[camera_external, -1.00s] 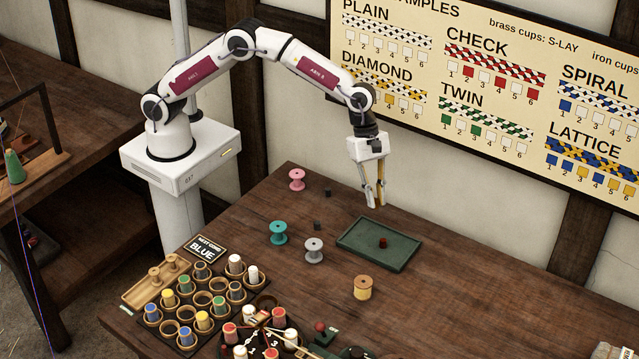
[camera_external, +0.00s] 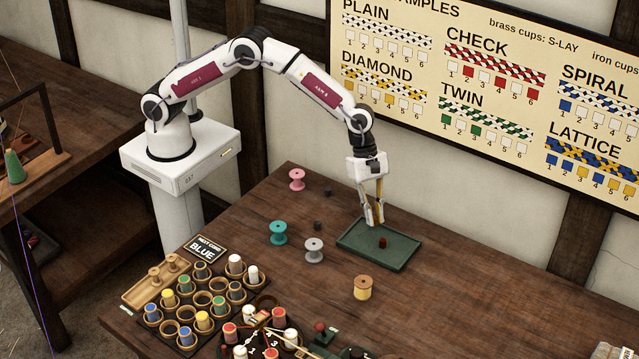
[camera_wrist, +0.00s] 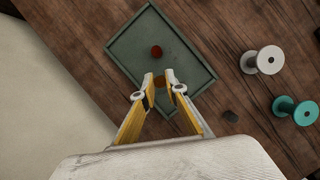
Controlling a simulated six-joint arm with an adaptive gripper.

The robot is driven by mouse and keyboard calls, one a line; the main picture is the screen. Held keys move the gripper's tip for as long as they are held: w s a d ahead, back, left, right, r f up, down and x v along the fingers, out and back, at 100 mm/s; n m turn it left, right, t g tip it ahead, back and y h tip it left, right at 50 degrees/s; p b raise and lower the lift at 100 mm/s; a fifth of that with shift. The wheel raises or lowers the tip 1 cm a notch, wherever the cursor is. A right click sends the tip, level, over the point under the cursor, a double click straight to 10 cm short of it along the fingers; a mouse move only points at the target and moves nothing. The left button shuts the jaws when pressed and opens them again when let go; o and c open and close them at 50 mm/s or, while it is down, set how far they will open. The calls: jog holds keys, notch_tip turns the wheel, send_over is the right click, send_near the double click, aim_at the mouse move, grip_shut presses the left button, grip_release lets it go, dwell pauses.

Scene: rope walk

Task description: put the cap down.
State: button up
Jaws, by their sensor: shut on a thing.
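My gripper (camera_external: 373,221) points down just above the far left part of the green tray (camera_external: 402,264). It also shows in the wrist view (camera_wrist: 159,82).
Small dark caps lie left of the tray, one nearer (camera_external: 317,224) and one farther (camera_external: 328,193). A rack of coloured bobbins (camera_external: 190,300) is at front left. The table right of the tray is clear.

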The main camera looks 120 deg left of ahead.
jog(key=shift+f, duration=1.7)
jog(key=shift+f, duration=0.15)
jog(key=o, duration=0.8)
jog(key=shift+s+a+r, duration=0.1)
jog(key=shift+s+r, duration=0.05)
jog(key=shift+r, duration=0.55)
jog(key=v, duration=1.1)
